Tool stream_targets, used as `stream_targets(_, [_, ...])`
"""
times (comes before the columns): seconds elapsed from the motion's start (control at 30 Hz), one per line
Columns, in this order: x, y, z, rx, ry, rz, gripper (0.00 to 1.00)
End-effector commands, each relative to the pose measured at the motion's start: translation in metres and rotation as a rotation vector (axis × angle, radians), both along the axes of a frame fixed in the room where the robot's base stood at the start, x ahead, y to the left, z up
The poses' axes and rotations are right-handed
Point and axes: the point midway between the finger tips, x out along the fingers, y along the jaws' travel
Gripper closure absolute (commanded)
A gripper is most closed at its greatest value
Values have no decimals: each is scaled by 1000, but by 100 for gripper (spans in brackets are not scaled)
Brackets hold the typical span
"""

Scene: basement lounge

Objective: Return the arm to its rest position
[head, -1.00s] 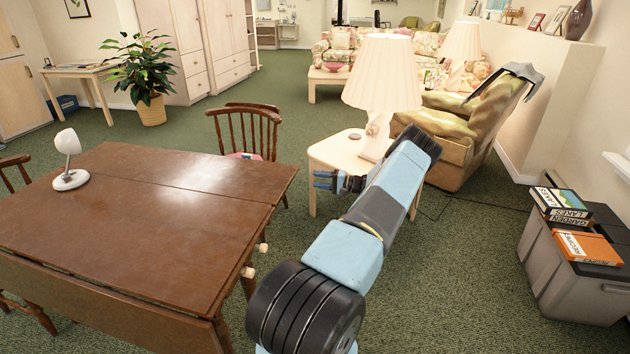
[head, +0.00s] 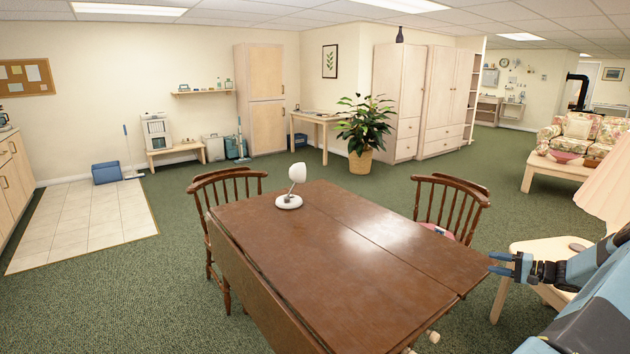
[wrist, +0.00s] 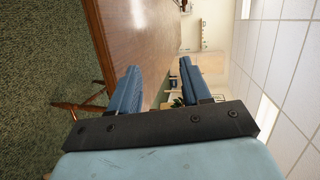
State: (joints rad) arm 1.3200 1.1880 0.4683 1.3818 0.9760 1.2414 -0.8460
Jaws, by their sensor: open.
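My gripper (head: 503,265) is at the right of the head view, with its blue fingers pointing left toward the right edge of the wooden table (head: 335,240). The fingers are apart and empty; the wrist view also shows my gripper (wrist: 158,88) open, with nothing between the fingers. My arm is folded at the lower right corner of the head view and is partly cut off by the frame. In the wrist view the tabletop (wrist: 135,30) appears sideways beyond the fingers.
A small side table (head: 545,262) and a lampshade (head: 608,190) are close to my arm. Green carpet (head: 110,290) is clear at the left, beside a tiled patch (head: 85,222).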

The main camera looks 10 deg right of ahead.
Motion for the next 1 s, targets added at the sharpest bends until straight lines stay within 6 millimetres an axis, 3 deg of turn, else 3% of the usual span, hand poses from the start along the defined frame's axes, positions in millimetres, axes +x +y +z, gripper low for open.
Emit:
stream_targets(0.03, [9,16,15,-26,24,40,52])
stream_targets(0.2, [29,67,56,-106,111,149,52])
stream_targets(0.47, [44,146,115,-246,231,292,52])
stream_targets(0.73, [41,226,172,-404,337,404,52])
stream_targets(1.0, [22,300,225,-574,416,479,52])
